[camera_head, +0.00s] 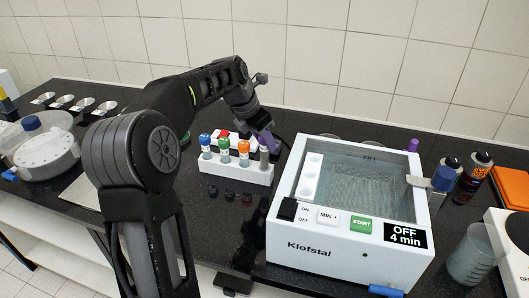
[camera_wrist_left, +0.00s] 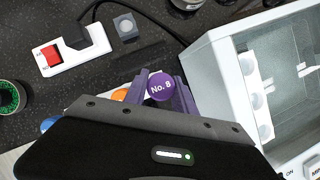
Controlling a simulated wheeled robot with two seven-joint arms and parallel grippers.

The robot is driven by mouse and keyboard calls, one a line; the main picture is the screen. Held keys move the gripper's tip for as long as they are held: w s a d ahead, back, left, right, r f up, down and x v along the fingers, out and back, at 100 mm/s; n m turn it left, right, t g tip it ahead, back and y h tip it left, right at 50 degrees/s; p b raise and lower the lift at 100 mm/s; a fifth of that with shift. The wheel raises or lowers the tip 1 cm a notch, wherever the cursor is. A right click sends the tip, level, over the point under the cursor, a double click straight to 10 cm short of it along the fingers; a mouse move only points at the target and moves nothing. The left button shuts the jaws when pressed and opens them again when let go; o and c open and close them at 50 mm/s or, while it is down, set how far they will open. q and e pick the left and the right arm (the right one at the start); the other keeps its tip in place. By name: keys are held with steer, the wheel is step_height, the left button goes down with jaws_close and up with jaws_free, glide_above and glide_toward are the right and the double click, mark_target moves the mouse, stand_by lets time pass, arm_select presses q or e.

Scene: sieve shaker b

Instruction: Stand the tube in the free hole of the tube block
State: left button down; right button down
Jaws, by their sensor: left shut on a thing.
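The white tube block (camera_head: 235,174) stands on the dark bench, left of the water bath. Tubes with blue (camera_head: 205,140), green (camera_head: 224,143) and orange (camera_head: 243,146) caps stand in it. My left gripper (camera_head: 265,143) is over the block's right end, shut on the purple-capped tube. The tube's grey body (camera_head: 264,160) shows below the fingers, upright at the right-end hole. I cannot tell how deep it sits. In the left wrist view its cap (camera_wrist_left: 160,89), marked "No. 8", lies between the purple fingers (camera_wrist_left: 160,93). My right gripper is not in view.
The white water bath (camera_head: 345,232) is close on the right. A white power strip with a red switch (camera_wrist_left: 51,55) and black cable lies behind the block. Bottles (camera_head: 472,175) and a beaker (camera_head: 470,257) stand farther right. Bench in front of the block is clear.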

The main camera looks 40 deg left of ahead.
mark_target(265, 151)
arm_select(q)
steer(key=shift+f, duration=1.9)
steer(key=shift+f, duration=0.2)
steer(key=c, duration=1.3)
jaws_free()
steer(key=shift+r, duration=0.1)
steer(key=shift+s+r, duration=0.15)
steer(key=shift+r, duration=0.4)
steer(key=v, duration=1.1)
